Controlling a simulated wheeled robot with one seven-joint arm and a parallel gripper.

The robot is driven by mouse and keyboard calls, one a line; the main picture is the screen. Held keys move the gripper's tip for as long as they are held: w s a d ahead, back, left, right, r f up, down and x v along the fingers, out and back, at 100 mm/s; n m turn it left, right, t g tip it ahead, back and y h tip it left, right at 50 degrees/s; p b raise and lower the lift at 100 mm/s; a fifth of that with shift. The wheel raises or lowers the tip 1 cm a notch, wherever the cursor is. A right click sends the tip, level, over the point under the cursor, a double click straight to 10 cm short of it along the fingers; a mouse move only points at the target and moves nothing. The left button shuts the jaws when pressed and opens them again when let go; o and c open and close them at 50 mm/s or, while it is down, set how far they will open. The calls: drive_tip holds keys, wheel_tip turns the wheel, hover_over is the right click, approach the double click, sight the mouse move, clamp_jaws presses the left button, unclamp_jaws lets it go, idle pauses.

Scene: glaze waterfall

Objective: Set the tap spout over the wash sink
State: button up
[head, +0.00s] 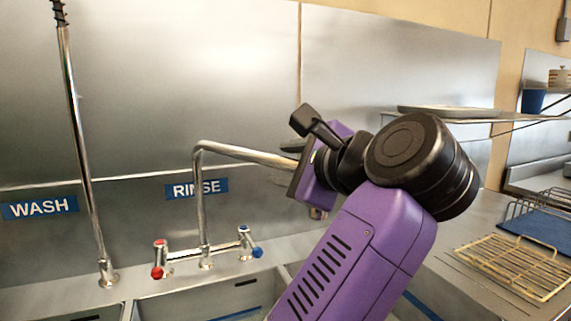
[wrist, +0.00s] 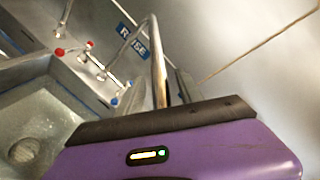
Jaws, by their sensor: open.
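The chrome tap spout (head: 245,153) rises behind the middle sink under the RINSE sign (head: 197,188). It bends and reaches to the right, away from the wash side. My gripper (head: 293,148) is open at the spout's outer end and hides part of it. In the wrist view the spout (wrist: 158,60) runs down to my gripper (wrist: 170,95); whether it touches a finger I cannot tell. The WASH sign (head: 40,207) is on the wall at the left. The wash sink (head: 95,315) below it shows only as a sliver at the bottom edge.
Red (head: 158,272) and blue (head: 257,252) tap handles flank the spout's base. A tall chrome riser pipe (head: 88,150) stands between the WASH and RINSE signs. A wire rack (head: 515,262) lies on the right counter, and a wall shelf (head: 450,112) is behind my arm.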

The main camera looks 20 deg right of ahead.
clamp_jaws()
idle(1.4)
